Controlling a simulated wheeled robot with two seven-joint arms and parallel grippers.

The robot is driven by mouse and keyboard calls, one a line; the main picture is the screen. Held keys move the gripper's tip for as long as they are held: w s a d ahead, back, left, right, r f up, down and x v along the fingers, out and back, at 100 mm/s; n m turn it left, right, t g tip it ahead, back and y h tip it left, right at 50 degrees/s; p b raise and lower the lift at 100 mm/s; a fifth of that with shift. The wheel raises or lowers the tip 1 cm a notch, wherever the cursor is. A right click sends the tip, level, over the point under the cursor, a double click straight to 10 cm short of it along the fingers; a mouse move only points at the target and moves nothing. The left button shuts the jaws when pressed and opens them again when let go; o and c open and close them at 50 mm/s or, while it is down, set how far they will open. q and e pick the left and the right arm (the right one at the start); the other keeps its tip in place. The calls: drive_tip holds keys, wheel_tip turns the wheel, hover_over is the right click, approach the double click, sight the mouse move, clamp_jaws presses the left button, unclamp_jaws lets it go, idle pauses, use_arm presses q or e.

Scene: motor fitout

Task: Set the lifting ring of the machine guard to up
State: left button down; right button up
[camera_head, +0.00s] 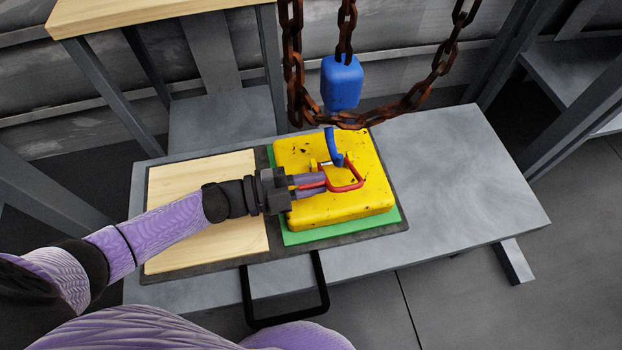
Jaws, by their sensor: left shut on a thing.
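The machine guard (370,200) is a yellow, scuffed block on a green plate (300,238). Its lifting ring (360,183) is a red loop on top of the guard; I cannot tell its exact tilt. My left gripper (318,186) reaches in from the left, low over the guard's top. Its purple fingers are shut on the red ring and hide part of it. My right gripper is not in view.
A blue hook (332,147) below a blue block (342,84) hangs on a rusty chain (412,101), close above the ring. A wooden board (200,200) lies left of the guard. The grey bench (455,190) is clear on the right.

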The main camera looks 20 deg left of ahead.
use_arm(q)
drive_tip(key=r+n, duration=0.1)
drive_tip(key=w+n+p, duration=0.1)
drive_tip(key=shift+a+r+n, duration=0.35)
drive_tip(key=shift+n, duration=0.05)
drive_tip(key=n, duration=0.1)
drive_tip(key=w+n+p, duration=0.1)
drive_tip(key=shift+a+r+n, duration=0.35)
drive_tip(key=shift+a+n, duration=0.05)
drive_tip(key=shift+w+a+r+n, duration=0.2)
drive_tip(key=shift+w+n, duration=0.15)
drive_tip(key=shift+n, duration=0.25)
drive_tip(key=shift+w+a+r+n, duration=0.1)
drive_tip(key=shift+w+a+n, duration=0.15)
drive_tip(key=shift+n, duration=0.35)
drive_tip(key=shift+w+a+n, duration=0.25)
drive_tip(key=shift+w+n, duration=0.2)
drive_tip(key=shift+n, duration=0.45)
drive_tip(key=shift+w+a+n, duration=0.25)
drive_tip(key=shift+w+n, duration=0.15)
drive_tip(key=shift+n, duration=0.5)
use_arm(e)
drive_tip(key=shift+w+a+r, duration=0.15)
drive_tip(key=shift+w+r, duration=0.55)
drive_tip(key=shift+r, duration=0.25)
use_arm(q)
drive_tip(key=c, duration=0.6)
unclamp_jaws()
